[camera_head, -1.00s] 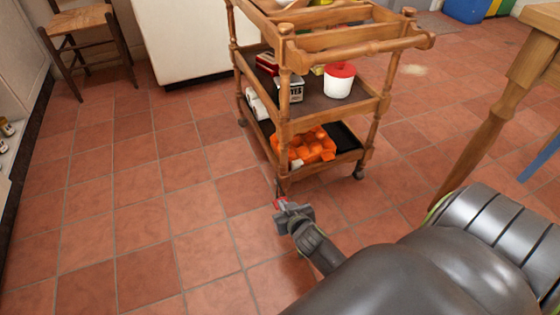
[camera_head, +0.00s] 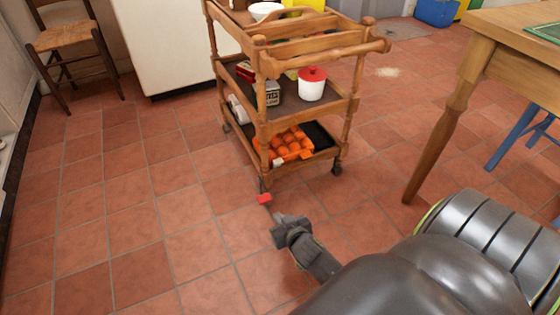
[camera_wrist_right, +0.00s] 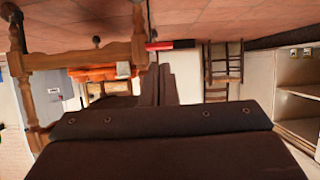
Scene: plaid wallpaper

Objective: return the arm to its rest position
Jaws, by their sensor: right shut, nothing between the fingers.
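My right gripper (camera_head: 278,216) is low over the tiled floor in front of the wooden cart, its arm coming from the lower right. In the right wrist view its two dark fingers (camera_wrist_right: 159,72) are together with nothing between them. A small red object (camera_head: 264,198) is just beyond the fingertips, near the foot of the cart, apart from them. In the right wrist view it appears as a red and black piece (camera_wrist_right: 160,45) near the finger ends. My left gripper is in neither view.
A wooden table (camera_head: 462,88) stands at the right, a chair (camera_head: 66,42) at the back left. The floor at the left is clear.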

